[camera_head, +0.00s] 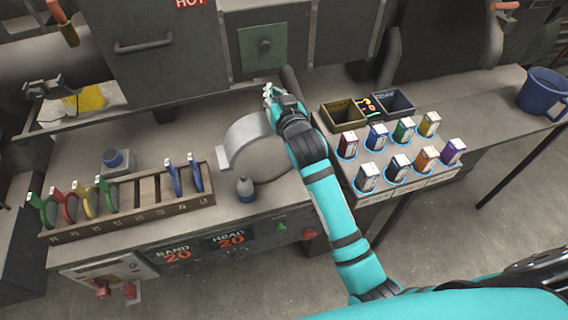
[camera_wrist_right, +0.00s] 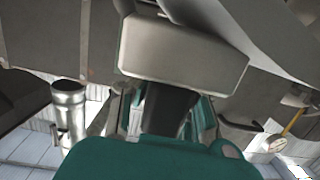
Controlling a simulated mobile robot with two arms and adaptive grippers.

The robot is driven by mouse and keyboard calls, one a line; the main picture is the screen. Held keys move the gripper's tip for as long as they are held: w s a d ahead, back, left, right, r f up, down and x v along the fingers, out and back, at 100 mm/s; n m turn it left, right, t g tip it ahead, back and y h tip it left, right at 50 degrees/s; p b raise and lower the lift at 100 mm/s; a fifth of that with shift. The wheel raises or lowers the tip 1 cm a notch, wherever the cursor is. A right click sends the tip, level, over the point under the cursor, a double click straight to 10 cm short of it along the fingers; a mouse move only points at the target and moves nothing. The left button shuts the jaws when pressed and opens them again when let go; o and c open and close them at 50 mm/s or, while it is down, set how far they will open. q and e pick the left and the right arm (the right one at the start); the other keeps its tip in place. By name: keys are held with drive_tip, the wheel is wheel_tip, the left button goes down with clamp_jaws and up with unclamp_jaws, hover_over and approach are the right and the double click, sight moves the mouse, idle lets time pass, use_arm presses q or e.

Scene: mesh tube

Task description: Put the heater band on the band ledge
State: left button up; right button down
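A grey, half-round curved piece with a flat tab at its left (camera_head: 250,143) looks like the heater band. It stands on the grey bench, left of my right forearm, which hides its right edge. In the right wrist view a grey rounded block (camera_wrist_right: 185,55) fills the area ahead of the gripper. I cannot tell whether the fingers are open or hold anything. I cannot make out the band ledge with certainty. My left gripper is out of view.
A wooden rack (camera_head: 130,208) with several coloured-handled tools is at the left. Right of my arm are two open bins (camera_head: 343,114) and a tray of coloured cartridges (camera_head: 400,168). A blue mug (camera_head: 543,94) is far right.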

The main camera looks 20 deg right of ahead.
wheel_tip(320, 180, down, 9)
drive_tip(key=w+p, duration=0.1)
drive_tip(key=w, duration=0.1)
drive_tip(key=shift+d+r, duration=0.15)
drive_tip(key=shift+d, duration=0.25)
drive_tip(key=c, duration=2)
unclamp_jaws()
drive_tip(key=shift+f, duration=0.25)
drive_tip(key=o, duration=0.5)
drive_tip(key=shift+s, duration=0.15)
